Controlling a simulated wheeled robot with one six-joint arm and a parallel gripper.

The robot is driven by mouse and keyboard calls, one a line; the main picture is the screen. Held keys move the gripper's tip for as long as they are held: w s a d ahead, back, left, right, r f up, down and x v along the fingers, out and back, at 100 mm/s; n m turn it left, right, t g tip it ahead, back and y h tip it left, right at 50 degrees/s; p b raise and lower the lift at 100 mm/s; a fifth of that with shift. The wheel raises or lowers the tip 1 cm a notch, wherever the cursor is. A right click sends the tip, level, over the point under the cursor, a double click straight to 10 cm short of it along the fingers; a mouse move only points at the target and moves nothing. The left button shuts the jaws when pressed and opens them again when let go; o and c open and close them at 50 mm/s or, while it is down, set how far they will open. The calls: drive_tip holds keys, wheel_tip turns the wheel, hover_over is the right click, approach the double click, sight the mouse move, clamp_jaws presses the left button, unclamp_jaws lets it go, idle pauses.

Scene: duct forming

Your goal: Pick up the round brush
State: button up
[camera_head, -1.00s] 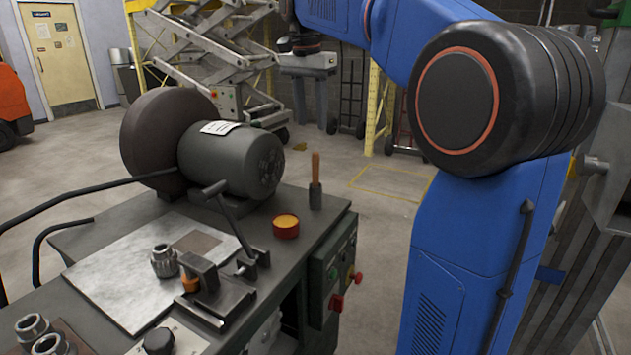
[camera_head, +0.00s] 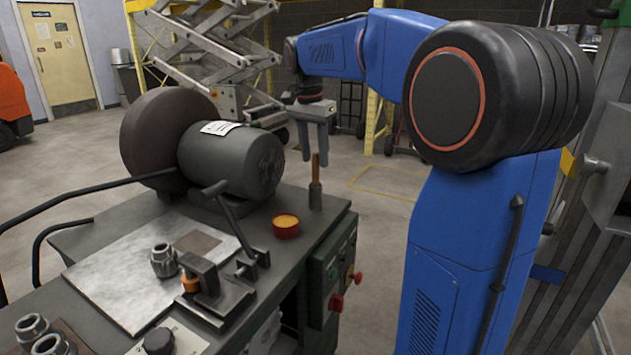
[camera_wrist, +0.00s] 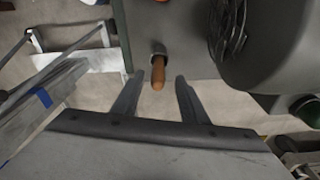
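The round brush (camera_head: 315,184) stands upright near the right back corner of the machine's bench, its wooden handle up and its dark cylindrical part below. In the wrist view the brush handle (camera_wrist: 158,72) points up toward the camera. It lies just beyond the fingertips, roughly in line with the gap between them. My gripper (camera_head: 314,158) points down at the brush, its fingers apart around the handle's top in the head view. In the wrist view my gripper (camera_wrist: 158,78) is open and empty. Whether a finger touches the handle is not clear.
A motor with a large wheel (camera_head: 232,160) stands left of the brush. A red tin (camera_head: 286,227) is in front of it. A metal plate (camera_head: 150,270) with fittings and a clamp lies nearer. Open floor (camera_head: 385,205) lies beyond the bench's right edge.

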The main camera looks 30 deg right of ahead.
sight(317, 172)
drive_tip(key=shift+s+d+f, duration=0.1)
drive_tip(key=shift+d+f, duration=0.05)
drive_tip(key=shift+f, duration=1.3)
drive_tip(key=shift+d+f, duration=0.15)
drive_tip(key=shift+f, duration=1.25)
clamp_jaws()
